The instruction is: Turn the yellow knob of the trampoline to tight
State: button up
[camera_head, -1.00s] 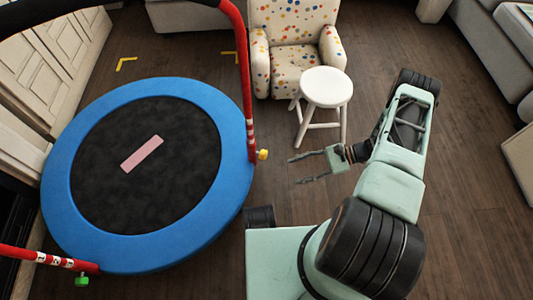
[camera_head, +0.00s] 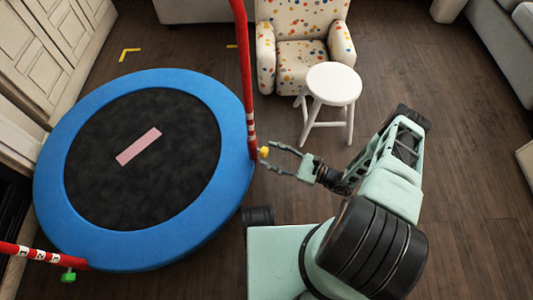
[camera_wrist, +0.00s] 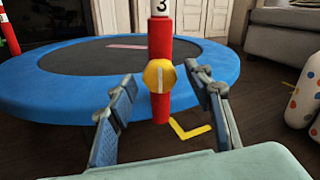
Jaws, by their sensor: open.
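The yellow knob (camera_head: 264,151) sits low on the red post (camera_head: 250,100) at the right rim of the blue trampoline (camera_head: 215,225). In the wrist view the knob (camera_wrist: 159,76) is round, with a pale upright bar on its face, below a white band marked 3. My gripper (camera_head: 270,157) is open and empty, its fingers pointing left at the knob. In the wrist view my gripper (camera_wrist: 165,92) has one finger on each side of the knob's line, with the knob between and beyond the tips. I see no clear contact.
A green knob (camera_head: 68,276) is on the other red post (camera_head: 30,256) at lower left. A white stool (camera_head: 333,84) stands behind my gripper, with a spotted armchair (camera_head: 302,55) beyond it. The floor right of the stool is clear.

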jog(key=shift+x, duration=1.1)
jog(key=c, duration=1.2)
jog(key=shift+o, duration=0.2)
